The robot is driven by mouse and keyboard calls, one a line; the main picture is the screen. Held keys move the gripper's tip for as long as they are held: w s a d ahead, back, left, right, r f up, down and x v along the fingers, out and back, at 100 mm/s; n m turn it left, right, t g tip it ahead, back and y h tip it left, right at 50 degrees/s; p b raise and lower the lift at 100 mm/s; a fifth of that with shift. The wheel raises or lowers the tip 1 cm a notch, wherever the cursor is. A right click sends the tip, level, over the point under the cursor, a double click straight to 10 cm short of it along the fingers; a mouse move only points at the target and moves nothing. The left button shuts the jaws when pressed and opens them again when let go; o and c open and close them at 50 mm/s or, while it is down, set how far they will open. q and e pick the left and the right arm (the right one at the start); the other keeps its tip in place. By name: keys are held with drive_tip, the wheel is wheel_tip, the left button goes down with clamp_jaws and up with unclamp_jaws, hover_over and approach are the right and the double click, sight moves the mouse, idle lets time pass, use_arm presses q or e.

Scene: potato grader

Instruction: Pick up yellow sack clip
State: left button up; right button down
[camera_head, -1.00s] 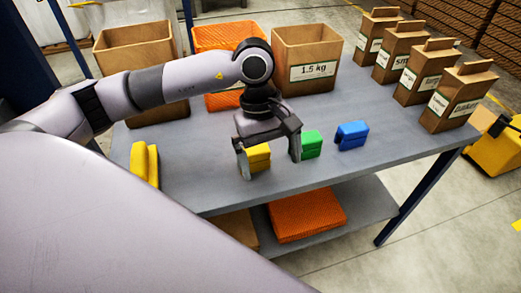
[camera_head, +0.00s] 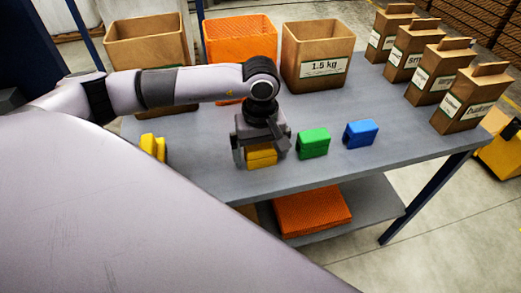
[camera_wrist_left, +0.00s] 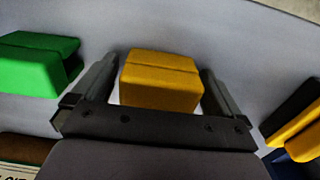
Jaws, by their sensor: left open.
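The yellow sack clip (camera_head: 262,155) lies on the grey table near its front edge. In the left wrist view the yellow clip (camera_wrist_left: 161,80) sits between the two fingers, with a narrow gap on each side. My left gripper (camera_head: 261,160) is above and around it, pointing down and open. In the left wrist view its fingers (camera_wrist_left: 160,88) stand on both sides of the clip and do not visibly press it. My right gripper is not in view.
A green clip (camera_head: 313,143) and a blue clip (camera_head: 361,133) stand to the right on the table (camera_head: 215,183). Another yellow piece (camera_head: 150,146) is at the left. Open boxes (camera_head: 318,66) and an orange crate (camera_head: 239,42) stand behind; labelled cartons (camera_head: 463,98) line the right side.

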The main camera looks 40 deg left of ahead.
use_arm(q)
drive_tip(key=c, duration=1)
drive_tip(key=shift+o, duration=0.2)
drive_tip(key=shift+r, duration=0.1)
wheel_tip(320, 180, up, 20)
